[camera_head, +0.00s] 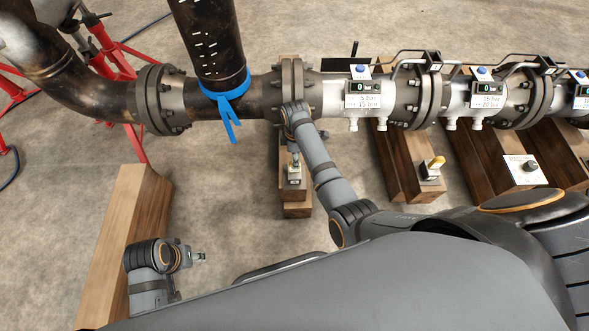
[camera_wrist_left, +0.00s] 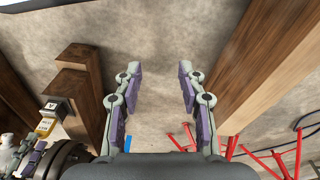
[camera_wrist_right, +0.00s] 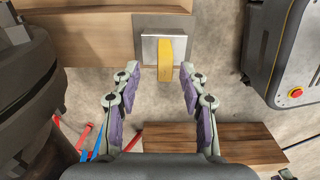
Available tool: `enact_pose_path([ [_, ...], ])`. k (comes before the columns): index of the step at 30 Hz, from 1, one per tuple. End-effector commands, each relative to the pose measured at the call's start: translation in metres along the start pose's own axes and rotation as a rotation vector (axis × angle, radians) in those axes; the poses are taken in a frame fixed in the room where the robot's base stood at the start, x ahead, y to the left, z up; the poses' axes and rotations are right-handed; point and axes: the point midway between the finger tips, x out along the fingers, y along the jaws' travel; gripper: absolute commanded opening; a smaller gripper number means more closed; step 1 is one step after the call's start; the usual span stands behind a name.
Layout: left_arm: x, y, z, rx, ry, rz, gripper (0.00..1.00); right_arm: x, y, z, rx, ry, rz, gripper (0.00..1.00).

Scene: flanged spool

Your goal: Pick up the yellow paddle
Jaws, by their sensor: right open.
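A flat yellow paddle (camera_wrist_right: 165,60) stands on a small grey metal box (camera_wrist_right: 178,44) on a wooden beam. My right gripper (camera_wrist_right: 161,75) is open, its fingertips on either side of the paddle's near end; contact is not clear. The paddle (camera_wrist_left: 45,126) and its box (camera_wrist_left: 52,106) also show at the left of the left wrist view. In the head view my right arm reaches down by the pipe flange, the gripper (camera_head: 294,168) small over the wooden block and the paddle hard to make out. My left gripper (camera_head: 198,257) is open and empty (camera_wrist_left: 157,80), away from the paddle.
A dark pipe (camera_head: 190,98) with flanges and gauges (camera_head: 362,94) crosses behind. A wooden beam (camera_head: 125,225) lies beside my left arm.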

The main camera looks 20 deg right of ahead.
Motion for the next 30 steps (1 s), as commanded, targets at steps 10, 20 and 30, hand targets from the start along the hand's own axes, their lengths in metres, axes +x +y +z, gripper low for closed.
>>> enact_pose_path([
  [10,0.033,0.012,-0.004,0.000,0.130,0.046,0.40,0.050,-0.006,-0.003,0.000,0.000,-0.001,0.43],
  [20,0.031,0.012,-0.004,0.000,0.134,0.047,0.40,0.049,-0.006,-0.003,0.001,0.000,-0.001,0.27],
  [30,0.031,0.012,-0.004,0.001,0.132,0.047,0.40,0.049,-0.006,-0.003,0.001,0.000,-0.002,0.00],
])
